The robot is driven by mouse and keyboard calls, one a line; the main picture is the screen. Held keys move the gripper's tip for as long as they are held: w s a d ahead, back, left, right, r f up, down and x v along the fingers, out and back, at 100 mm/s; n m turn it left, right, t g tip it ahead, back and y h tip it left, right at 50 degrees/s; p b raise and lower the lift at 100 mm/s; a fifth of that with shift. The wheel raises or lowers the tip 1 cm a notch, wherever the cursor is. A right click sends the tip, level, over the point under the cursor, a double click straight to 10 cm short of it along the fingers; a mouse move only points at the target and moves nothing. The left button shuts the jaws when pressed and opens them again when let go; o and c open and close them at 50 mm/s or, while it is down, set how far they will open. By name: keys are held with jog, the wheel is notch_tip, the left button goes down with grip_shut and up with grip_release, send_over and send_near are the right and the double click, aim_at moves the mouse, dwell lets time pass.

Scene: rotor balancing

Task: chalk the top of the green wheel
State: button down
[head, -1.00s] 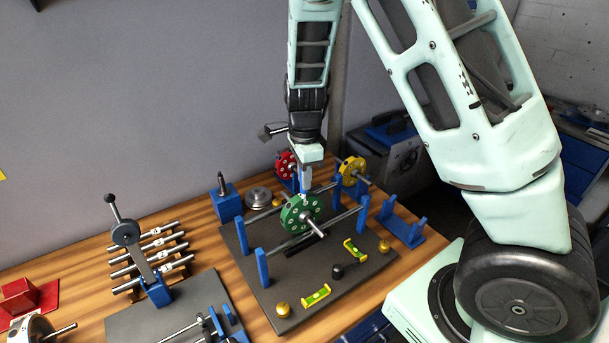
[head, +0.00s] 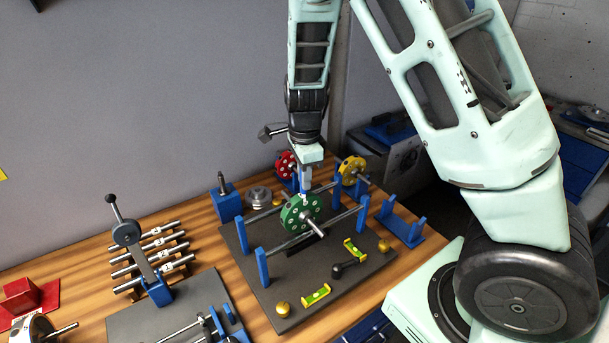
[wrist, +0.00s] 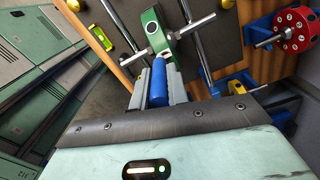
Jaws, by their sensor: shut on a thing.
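The green wheel (head: 296,212) sits on a steel shaft across two parallel rails on the dark plate, its face showing several holes. It also shows in the wrist view (wrist: 155,24), just beyond my fingertips. My gripper (head: 304,178) points down over the top of the wheel. In the wrist view my gripper (wrist: 158,88) is shut on a blue cylinder (wrist: 159,82), which appears to be the chalk holder. Its pale tip (wrist: 164,56) is at the wheel's rim. I cannot tell whether the tip touches the rim. No chalk mark is visible on the wheel.
Blue posts (head: 262,267) hold the rails around the wheel. A red wheel (head: 286,163) and a yellow wheel (head: 351,170) stand close behind. A lever tool (head: 127,233) stands at left.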

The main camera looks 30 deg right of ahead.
dwell(0.3)
notch_tip(320, 180, up, 7)
jog(key=p, duration=0.7)
dwell(0.3)
